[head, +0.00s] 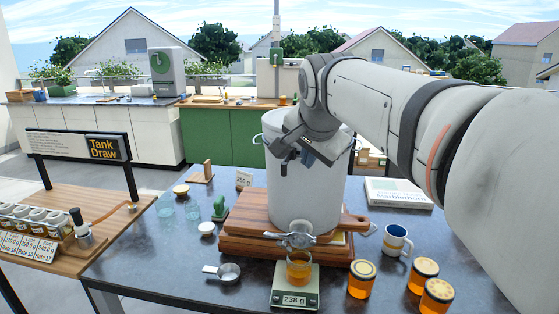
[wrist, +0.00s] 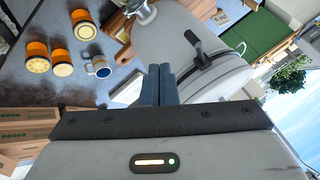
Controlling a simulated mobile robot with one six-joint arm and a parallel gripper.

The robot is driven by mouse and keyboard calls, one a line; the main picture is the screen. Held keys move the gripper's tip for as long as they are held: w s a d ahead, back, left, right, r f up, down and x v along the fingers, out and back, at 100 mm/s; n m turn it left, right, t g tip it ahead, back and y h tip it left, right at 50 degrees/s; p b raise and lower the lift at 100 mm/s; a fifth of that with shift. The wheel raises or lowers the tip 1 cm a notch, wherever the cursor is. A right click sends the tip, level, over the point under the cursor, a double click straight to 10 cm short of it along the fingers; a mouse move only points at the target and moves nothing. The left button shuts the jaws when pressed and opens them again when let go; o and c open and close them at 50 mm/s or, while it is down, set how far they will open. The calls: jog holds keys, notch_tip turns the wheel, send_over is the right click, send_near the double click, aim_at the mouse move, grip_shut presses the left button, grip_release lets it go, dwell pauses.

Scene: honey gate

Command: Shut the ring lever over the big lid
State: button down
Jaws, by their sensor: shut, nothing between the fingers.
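The big tank (head: 305,195) is a pale grey cylinder on a wooden board, and its upper part is partly covered by my arm in the head view. In the wrist view, the tank (wrist: 160,40) lies sideways, with a ring around its rim and the grey big lid (wrist: 222,82) at that end. The dark ring lever (wrist: 194,38) sticks out from the ring, away from the wall. My gripper (wrist: 158,72) is shut and empty, with its blue-grey fingertips near the rim and apart from the lever. In the head view, my gripper (head: 290,155) is in front of the tank's upper wall.
A glass jar (head: 299,268) sits on a scale under the tank's tap (head: 296,240). Several honey jars and a mug (head: 397,241) stand at the right. A ladle (head: 224,272), small glasses and a green stamp (head: 220,207) are at the left. A book (head: 398,193) lies behind.

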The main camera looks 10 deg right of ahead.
aim_at(286, 162)
jog(key=w+a+f+p, duration=0.1)
jog(key=w+a+f, duration=0.1)
jog(key=w+f, duration=0.4)
jog(key=shift+w, duration=0.95)
